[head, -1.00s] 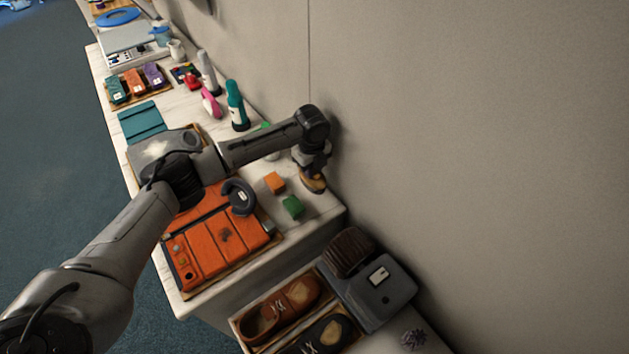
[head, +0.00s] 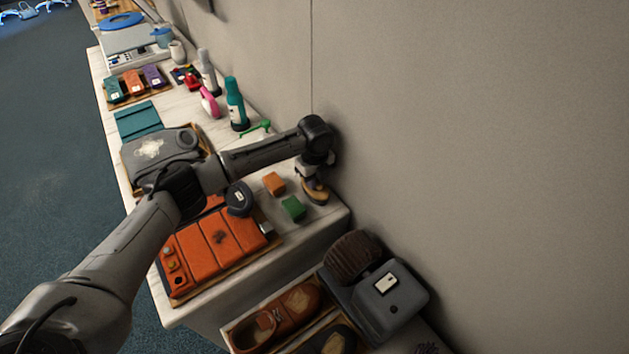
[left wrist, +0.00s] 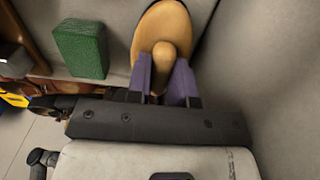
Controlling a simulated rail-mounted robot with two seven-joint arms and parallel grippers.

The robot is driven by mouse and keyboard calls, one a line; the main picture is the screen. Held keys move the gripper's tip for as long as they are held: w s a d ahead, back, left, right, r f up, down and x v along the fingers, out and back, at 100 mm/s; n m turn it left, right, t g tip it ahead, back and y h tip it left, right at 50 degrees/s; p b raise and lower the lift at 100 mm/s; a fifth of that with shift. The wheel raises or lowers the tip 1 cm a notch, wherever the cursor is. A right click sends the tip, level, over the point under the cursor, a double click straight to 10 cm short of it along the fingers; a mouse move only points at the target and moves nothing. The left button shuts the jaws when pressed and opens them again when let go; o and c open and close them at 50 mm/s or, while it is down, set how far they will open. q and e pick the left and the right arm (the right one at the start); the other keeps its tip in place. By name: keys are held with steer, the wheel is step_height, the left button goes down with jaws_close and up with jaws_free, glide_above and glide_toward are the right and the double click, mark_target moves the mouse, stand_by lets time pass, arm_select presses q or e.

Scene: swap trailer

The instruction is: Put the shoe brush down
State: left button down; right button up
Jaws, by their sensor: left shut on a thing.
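The shoe brush (head: 316,196) has a tan wooden top with a knob and a dark underside. It is at the far corner of the white counter (head: 327,215), beside the wall. My left gripper (head: 313,181) is above it and shut on its knob. In the left wrist view, the purple fingers of the left gripper (left wrist: 166,78) straddle the knob of the brush (left wrist: 160,24). The brush is at or very close to the counter top; I cannot tell whether it touches. My right gripper is not in view.
A green block (head: 293,208) and an orange block (head: 274,183) lie left of the brush. An orange case (head: 222,243) lies nearer the front edge. The wall (head: 450,130) is close behind. Brown shoes (head: 290,308) and a grey device (head: 385,300) sit below the counter end.

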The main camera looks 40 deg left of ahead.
arm_select(q)
steer(key=shift+f, duration=0.15)
steer(key=c, duration=1)
jaws_free()
step_height(320, 180, up, 12)
steer(key=b, duration=0.3)
